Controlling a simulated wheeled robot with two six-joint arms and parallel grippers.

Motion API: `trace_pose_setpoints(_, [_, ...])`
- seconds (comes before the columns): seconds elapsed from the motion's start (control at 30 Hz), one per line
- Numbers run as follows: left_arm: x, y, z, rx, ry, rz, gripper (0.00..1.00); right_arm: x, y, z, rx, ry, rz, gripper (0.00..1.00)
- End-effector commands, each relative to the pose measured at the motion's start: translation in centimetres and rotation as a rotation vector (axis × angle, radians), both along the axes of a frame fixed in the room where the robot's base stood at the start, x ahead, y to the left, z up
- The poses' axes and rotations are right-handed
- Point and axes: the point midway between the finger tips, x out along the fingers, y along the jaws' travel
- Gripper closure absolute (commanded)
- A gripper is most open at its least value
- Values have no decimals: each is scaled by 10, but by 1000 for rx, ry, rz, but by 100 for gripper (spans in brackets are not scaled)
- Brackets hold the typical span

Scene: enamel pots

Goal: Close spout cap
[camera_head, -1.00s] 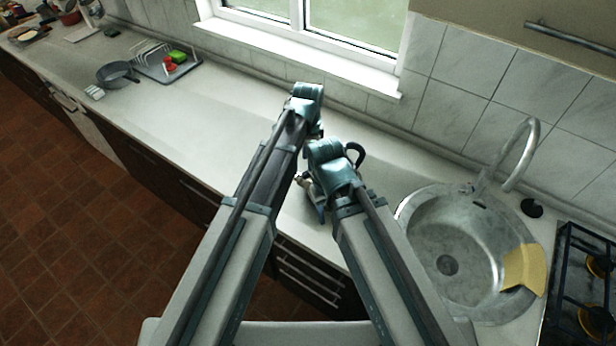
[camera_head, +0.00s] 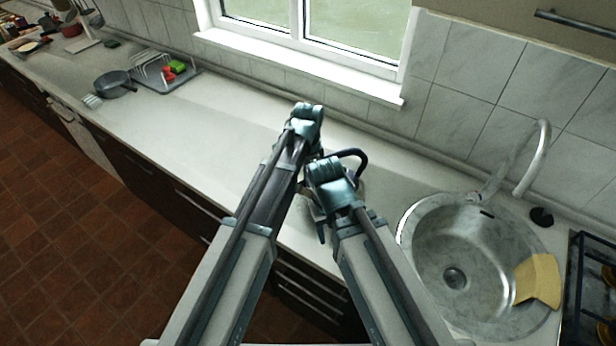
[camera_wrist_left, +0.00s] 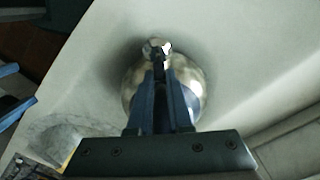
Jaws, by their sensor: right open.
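A shiny metal kettle stands on the counter. In the head view my arms hide most of it; its dark curved handle (camera_head: 352,155) shows. In the left wrist view its rounded body (camera_wrist_left: 198,80) and its spout end (camera_wrist_left: 157,46) show. My left gripper (camera_wrist_left: 160,70) has its fingers close together, with the tips at or just in front of the spout; contact and the cap's position are unclear. In the head view my left gripper (camera_head: 318,150) is mostly hidden behind its wrist. My right gripper (camera_head: 312,212) is open beside the kettle, at its near side.
A round sink (camera_head: 425,250) with a tap (camera_head: 530,165) and a yellow cloth (camera_head: 538,280) lies to the right. A hob (camera_head: 590,290) is at the right edge. A dish rack (camera_head: 165,72) and a pan (camera_head: 115,83) stand far left. The counter between is clear.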

Motion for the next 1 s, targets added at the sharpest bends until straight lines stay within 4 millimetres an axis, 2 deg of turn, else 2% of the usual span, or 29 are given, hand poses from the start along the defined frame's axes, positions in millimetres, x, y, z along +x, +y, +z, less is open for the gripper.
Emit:
trace_pose_setpoints(0.53, [-2,3,0,-47,-16,1,100,0,0,0,0,0,0,50])
trace_pose_setpoints(0.77, [-6,9,0,-192,-68,2,100,0,0,-5,0,0,0,50])
trace_pose_setpoints(1.0, [-9,17,-3,-406,-143,4,100,0,0,-23,0,0,-1,50])
